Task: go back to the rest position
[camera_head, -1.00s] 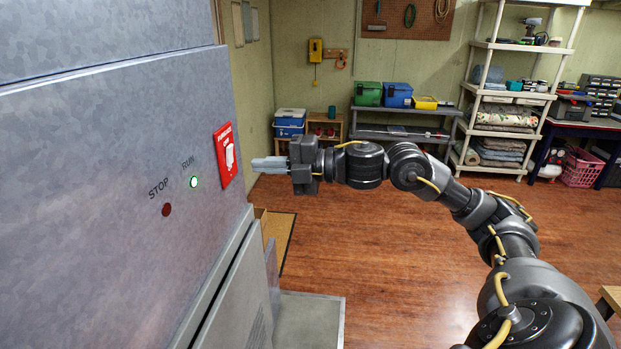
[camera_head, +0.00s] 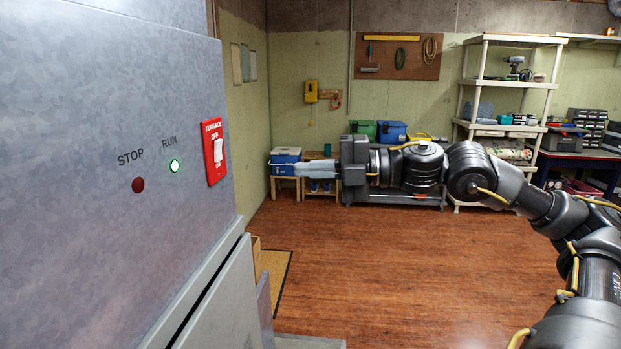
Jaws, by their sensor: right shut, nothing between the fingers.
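My right gripper (camera_head: 316,169) is shut and empty. It points left in mid-air, to the right of the furnace and apart from it. My right arm (camera_head: 470,172) comes in from the lower right and is bent. The grey metal furnace (camera_head: 80,220) fills the left side. Its red switch plate (camera_head: 214,152) has a white toggle. The RUN light (camera_head: 174,166) glows green and the STOP light (camera_head: 138,185) is dark red. My left gripper is not in view.
A wooden floor (camera_head: 400,270) lies open in front. A mat (camera_head: 276,275) lies beside the furnace. At the back stand a blue and white cooler (camera_head: 285,160), a green bin (camera_head: 363,129), a blue bin (camera_head: 392,132) and a white shelf (camera_head: 510,85). A pegboard (camera_head: 401,56) hangs on the wall.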

